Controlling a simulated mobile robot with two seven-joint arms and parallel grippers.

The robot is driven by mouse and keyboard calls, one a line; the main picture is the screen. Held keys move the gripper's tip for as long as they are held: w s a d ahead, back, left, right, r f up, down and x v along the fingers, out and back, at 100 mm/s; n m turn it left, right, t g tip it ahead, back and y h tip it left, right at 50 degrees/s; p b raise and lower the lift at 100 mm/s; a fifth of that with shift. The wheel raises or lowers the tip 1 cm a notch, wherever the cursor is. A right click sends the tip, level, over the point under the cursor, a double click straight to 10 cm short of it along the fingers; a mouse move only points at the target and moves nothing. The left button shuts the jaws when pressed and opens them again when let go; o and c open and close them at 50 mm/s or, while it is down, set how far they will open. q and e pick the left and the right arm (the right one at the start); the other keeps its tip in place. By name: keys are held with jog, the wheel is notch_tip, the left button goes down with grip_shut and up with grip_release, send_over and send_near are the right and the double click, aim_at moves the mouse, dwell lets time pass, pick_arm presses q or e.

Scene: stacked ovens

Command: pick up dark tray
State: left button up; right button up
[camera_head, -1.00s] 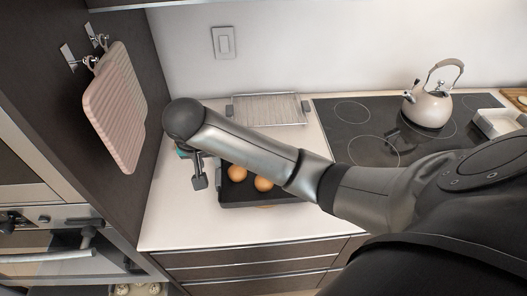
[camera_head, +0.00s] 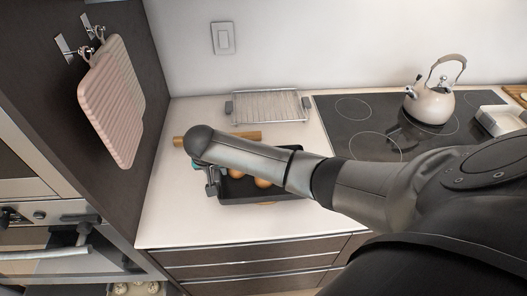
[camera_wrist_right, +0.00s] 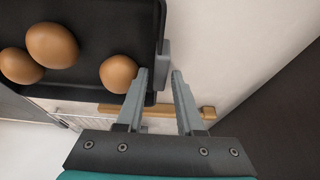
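The dark tray (camera_head: 270,195) lies on the white counter, partly hidden under my right arm in the head view. It holds brown eggs; three show in the right wrist view, where the tray (camera_wrist_right: 105,22) fills the upper left. My right gripper (camera_head: 212,187) is at the tray's left end. In the right wrist view my right gripper (camera_wrist_right: 160,72) has its fingers apart, with the tray's grey end handle (camera_wrist_right: 164,58) at the gap between the fingertips. I cannot tell whether they touch it. My left gripper is not in view.
A wooden rolling pin (camera_head: 240,136) lies behind the tray, with a wire rack (camera_head: 268,107) farther back. A cooktop (camera_head: 362,130) with a kettle (camera_head: 430,104) is to the right. A pink board (camera_head: 112,100) hangs on the left cabinet wall. The front counter is clear.

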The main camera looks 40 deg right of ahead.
jog(key=shift+x, duration=0.95)
grip_shut()
jog(key=shift+r, duration=0.1)
dwell(0.6)
